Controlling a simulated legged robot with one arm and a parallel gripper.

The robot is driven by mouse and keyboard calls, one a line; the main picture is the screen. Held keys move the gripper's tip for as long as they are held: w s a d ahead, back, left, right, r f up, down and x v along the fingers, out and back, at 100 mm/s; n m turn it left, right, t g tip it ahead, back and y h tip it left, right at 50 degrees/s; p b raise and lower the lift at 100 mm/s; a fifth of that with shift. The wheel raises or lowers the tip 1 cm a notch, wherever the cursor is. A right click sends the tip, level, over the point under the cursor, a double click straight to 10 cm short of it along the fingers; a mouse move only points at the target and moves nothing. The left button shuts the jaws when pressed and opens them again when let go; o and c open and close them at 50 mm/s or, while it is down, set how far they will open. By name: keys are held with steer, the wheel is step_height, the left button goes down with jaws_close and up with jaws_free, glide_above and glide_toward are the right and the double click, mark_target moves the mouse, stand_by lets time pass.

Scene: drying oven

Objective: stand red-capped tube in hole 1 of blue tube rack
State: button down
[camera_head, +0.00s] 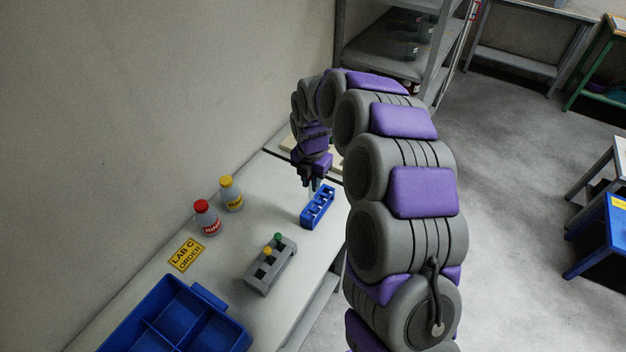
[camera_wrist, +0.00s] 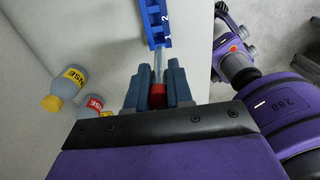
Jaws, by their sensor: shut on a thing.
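My gripper (camera_head: 314,184) is over the far part of the white bench, just above the blue tube rack (camera_head: 318,208). In the wrist view my gripper (camera_wrist: 158,88) is shut on the red-capped tube. Its red cap (camera_wrist: 157,97) sits between the fingers, and its clear body points away from my gripper toward the blue rack (camera_wrist: 149,12). The rack shows the numbers 1 and 2 along one side. The tube's lower end appears at or over the rack's near end; I cannot tell whether it is inside a hole.
A grey rack (camera_head: 262,283) holds a yellow-capped and a green-capped tube. A red-capped bottle (camera_head: 206,218) and a yellow-capped bottle (camera_head: 231,194) stand by the wall. A yellow sign (camera_head: 186,254) and a divided blue bin (camera_head: 208,335) are nearer.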

mark_target(310, 199)
steer(key=shift+f+p, duration=0.35)
steer(key=shift+f, duration=1.2)
steer(key=shift+a+f, duration=0.15)
steer(key=shift+f, duration=1.2)
steer(key=shift+a, duration=0.25)
steer(key=shift+s+a, duration=0.1)
steer(key=shift+a, duration=0.15)
steer(key=shift+d+p, duration=0.35)
steer(key=shift+p, duration=0.35)
